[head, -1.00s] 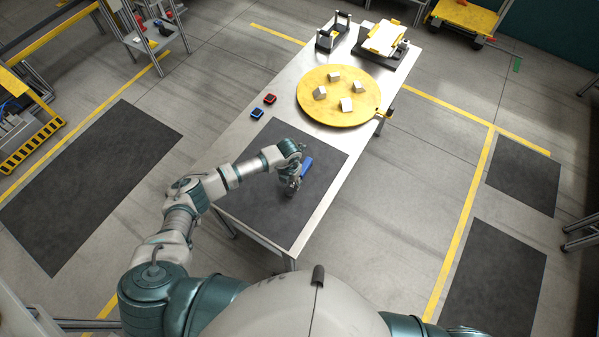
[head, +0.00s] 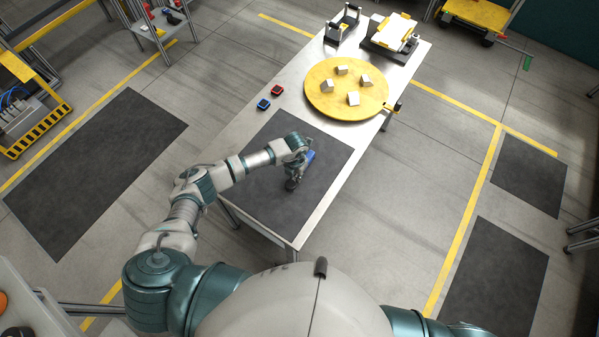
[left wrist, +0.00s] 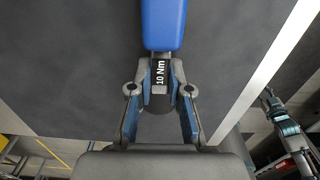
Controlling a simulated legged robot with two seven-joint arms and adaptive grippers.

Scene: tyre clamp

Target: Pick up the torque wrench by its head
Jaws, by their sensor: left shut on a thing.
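The torque wrench has a blue handle (left wrist: 163,24) and a dark head end with a "10 Nm" label (left wrist: 160,74), seen in the left wrist view. My left gripper (left wrist: 160,112) is shut on the dark head end, with one finger on each side of it. In the head view the left gripper (head: 293,180) is over the dark mat (head: 265,195), and a bit of the blue handle (head: 309,158) shows beside it. The gripper hides most of the wrench there. I cannot tell whether the wrench touches the mat. My right gripper is not in view.
A yellow round plate (head: 325,105) with several pale blocks lies farther back on the table. A blue item (head: 263,104) and a red item (head: 277,90) lie left of it. A black rack (head: 342,24) and a black stand (head: 392,40) are at the far end.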

